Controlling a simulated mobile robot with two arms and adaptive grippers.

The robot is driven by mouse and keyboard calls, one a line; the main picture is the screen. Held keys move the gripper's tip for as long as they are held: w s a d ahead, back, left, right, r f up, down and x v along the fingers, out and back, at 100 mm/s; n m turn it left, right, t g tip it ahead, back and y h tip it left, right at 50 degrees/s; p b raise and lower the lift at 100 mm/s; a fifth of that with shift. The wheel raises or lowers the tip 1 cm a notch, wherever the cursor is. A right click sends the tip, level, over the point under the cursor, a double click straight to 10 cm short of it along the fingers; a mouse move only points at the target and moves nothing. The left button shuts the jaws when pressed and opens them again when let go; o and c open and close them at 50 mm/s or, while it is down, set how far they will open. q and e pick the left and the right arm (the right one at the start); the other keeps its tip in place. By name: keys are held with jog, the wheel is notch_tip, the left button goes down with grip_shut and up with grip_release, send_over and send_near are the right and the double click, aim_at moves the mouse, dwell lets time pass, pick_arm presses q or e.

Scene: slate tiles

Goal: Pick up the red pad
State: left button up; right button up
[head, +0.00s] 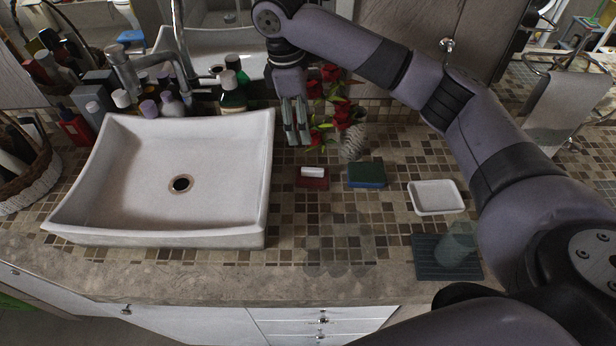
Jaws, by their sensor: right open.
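The red pad (313,183) lies flat on the tiled counter, just right of the white basin. A small white block (312,172) rests on top of it and hides part of its upper face. My right gripper (298,140) points down behind and above the pad, near the basin's right back corner. Its two fingers are apart with nothing seen between them. My left gripper is not in view.
A green and blue sponge (366,175) lies right of the pad, with a white dish (435,197) beyond it. A dark mat (432,268) holds a clear tumbler (457,243). Red flowers in a vase (354,142) stand close to my gripper. The white basin (262,190) borders the left.

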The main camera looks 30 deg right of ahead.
notch_tip(320, 180, down, 3)
jog(key=w, duration=0.1)
send_near(313, 169)
notch_tip(313, 169, down, 5)
jog(key=shift+s+f, duration=0.1)
jog(key=shift+d+f+p, duration=0.15)
jog(key=shift+f+p, duration=0.2)
jog(key=shift+f, duration=0.1)
jog(key=shift+s+d+f, duration=0.1)
jog(key=shift+s+f, duration=0.05)
jog(key=shift+f, duration=0.15)
jog(key=f+p, duration=0.1)
jog(key=f, duration=0.2)
jog(key=shift+s+d+f+p, duration=0.1)
jog(key=shift+d+f+p, duration=0.2)
jog(key=shift+d+p, duration=0.1)
jog(key=shift+f, duration=0.45)
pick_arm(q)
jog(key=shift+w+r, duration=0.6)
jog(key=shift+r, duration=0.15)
pick_arm(e)
jog(key=c, duration=1.1)
